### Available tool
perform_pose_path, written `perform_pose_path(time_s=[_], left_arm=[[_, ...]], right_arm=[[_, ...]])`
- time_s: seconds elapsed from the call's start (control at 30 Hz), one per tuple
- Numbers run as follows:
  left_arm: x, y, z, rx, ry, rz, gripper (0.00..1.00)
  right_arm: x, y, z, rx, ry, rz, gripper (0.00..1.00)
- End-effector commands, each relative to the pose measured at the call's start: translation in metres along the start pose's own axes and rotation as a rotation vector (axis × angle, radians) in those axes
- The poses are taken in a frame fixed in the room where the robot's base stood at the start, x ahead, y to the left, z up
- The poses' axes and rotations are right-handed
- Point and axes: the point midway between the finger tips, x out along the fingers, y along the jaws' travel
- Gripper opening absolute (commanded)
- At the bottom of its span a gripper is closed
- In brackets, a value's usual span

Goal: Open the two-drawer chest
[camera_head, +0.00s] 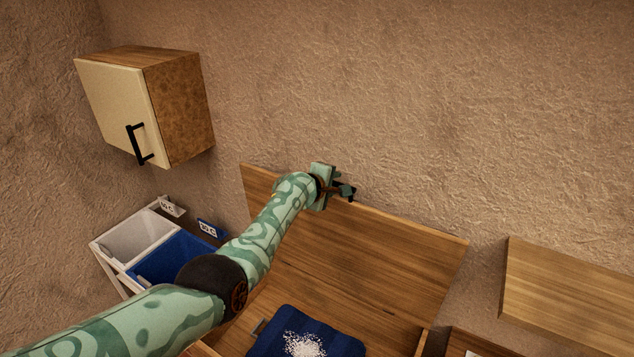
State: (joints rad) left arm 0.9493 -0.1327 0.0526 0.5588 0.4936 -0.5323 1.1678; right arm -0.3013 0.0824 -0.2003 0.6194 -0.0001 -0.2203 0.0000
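A wooden chest stands at the bottom centre, with a broad wooden panel (390,255) raised at its back like an open lid. My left gripper (345,190) is at the panel's top edge, at a small black handle (352,196). The fingers overlap the handle, and I cannot tell whether they are closed on it. A blue cloth (345,341) with a heap of white grains (304,345) lies in front of the panel. No drawer fronts can be made out. My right gripper is not in view.
A wall cabinet (115,110) with a black handle hangs at the upper left, its door shut. Below it are a white bin (135,235) and a blue bin (175,262) with labels. Another wooden top (570,290) stands at the right.

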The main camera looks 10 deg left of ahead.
Motion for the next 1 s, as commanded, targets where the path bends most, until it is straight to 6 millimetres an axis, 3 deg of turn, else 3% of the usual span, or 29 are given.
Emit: perform_pose_path(time_s=[0.13,0.3,0.7,1.0], left_arm=[[-0.026,0.008,0.0,-0.001,0.002,0.0,0.33],[-0.054,0.004,0.0,0.0,0.002,-0.001,0.33],[-0.129,0.001,0.0,0.0,0.002,0.001,0.33],[-0.154,0.002,0.001,0.001,0.001,0.001,0.33]], right_arm=[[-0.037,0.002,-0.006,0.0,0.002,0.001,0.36],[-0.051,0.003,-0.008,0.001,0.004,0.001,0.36],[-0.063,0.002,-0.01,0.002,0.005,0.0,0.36],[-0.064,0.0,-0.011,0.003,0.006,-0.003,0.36]])
